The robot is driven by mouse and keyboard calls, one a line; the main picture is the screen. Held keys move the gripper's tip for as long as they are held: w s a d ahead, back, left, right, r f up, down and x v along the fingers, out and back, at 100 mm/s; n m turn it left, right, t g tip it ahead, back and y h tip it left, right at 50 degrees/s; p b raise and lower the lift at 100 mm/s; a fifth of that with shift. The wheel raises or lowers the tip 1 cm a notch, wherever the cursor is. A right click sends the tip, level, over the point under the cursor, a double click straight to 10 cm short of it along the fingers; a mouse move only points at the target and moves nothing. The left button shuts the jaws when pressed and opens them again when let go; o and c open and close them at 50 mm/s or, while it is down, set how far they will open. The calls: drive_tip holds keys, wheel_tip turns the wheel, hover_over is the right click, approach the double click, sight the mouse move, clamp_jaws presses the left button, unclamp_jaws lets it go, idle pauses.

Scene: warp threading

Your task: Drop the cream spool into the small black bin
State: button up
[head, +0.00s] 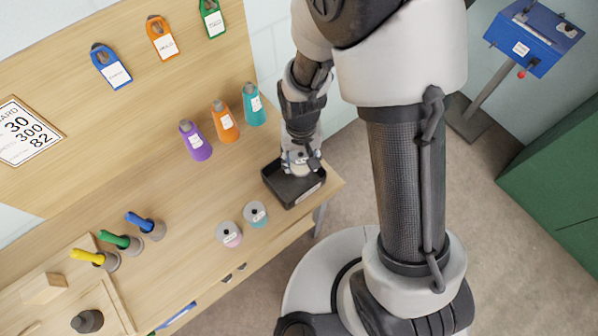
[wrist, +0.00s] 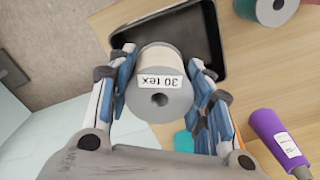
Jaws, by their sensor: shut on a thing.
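The cream spool (wrist: 160,92) has grey end flanges and a white "30 tex" label. My gripper (wrist: 163,90) is shut on it, with one blue-padded finger at each side. In the wrist view the small black bin (wrist: 236,62) lies behind the spool, which covers part of the bin. In the head view my gripper (head: 301,158) is over the back part of the black bin (head: 308,192) at the table's right end. The spool is mostly hidden there by my gripper, and I cannot tell its exact height over the bin.
Two spools, one pinkish (head: 229,235) and one teal (head: 255,214), stand left of the bin. Purple (head: 196,142), orange (head: 224,122) and teal (head: 254,104) cones stand behind. Coloured-handled tools (head: 145,225) stand farther left. The table's right edge is close to the bin.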

drive_tip(key=shift+f+b, duration=2.05)
drive_tip(key=shift+f, duration=0.7)
drive_tip(key=o, duration=1.2)
drive_tip(key=shift+c, duration=0.2)
drive_tip(key=shift+r, duration=0.15)
wheel_tip(320, 180, up, 12)
drive_tip(key=shift+f, duration=0.1)
